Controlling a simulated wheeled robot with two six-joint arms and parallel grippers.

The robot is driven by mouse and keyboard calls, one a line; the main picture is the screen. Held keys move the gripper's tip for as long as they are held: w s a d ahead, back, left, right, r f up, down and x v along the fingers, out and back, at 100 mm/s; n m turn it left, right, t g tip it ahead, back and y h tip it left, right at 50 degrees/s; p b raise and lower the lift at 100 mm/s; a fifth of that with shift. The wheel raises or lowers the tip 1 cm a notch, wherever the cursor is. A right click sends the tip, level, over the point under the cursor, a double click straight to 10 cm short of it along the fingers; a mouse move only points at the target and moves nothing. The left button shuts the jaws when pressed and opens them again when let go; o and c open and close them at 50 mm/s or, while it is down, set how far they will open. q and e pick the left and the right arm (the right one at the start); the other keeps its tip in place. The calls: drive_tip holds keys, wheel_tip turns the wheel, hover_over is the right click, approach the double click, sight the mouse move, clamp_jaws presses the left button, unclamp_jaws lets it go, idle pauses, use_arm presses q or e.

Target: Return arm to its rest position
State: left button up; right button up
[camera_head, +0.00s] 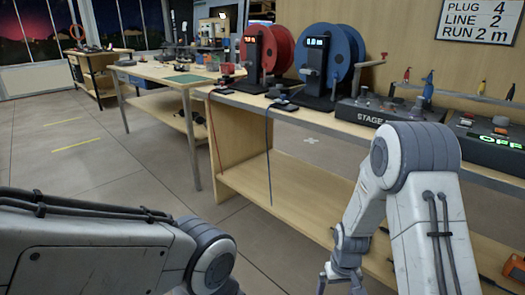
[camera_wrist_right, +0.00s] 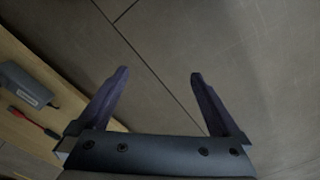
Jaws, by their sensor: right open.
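My right arm (camera_head: 420,190) reaches down in front of the workbench, folded at a large joint. My right gripper (camera_head: 341,279) hangs low beside the bench's lower shelf, partly cut off by the bottom edge. In the right wrist view the right gripper (camera_wrist_right: 159,72) has its two dark fingers wide apart, with nothing between them and the tiled floor (camera_wrist_right: 160,40) beyond. My left arm (camera_head: 90,245) comes in from the lower left. Its gripper is outside the picture.
The workbench (camera_head: 240,101) carries a red reel (camera_head: 280,50), a blue reel (camera_head: 335,52) and a stage box (camera_head: 375,113). Its lower shelf (camera_head: 290,190) is near my right gripper.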

drive_tip(key=shift+m, duration=0.3)
drive_tip(key=shift+s+a+r+p, duration=0.15)
drive_tip(key=shift+s+r+p, duration=0.15)
drive_tip(key=shift+r+p, duration=0.4)
drive_tip(key=shift+s+a+r+p, duration=0.25)
drive_tip(key=shift+r+p, duration=0.2)
drive_tip(key=shift+r, duration=0.45)
drive_tip(key=shift+s+a+r+p, duration=0.1)
drive_tip(key=shift+s+r+p, duration=0.25)
drive_tip(key=shift+r+p, duration=0.35)
drive_tip(key=shift+r, duration=0.15)
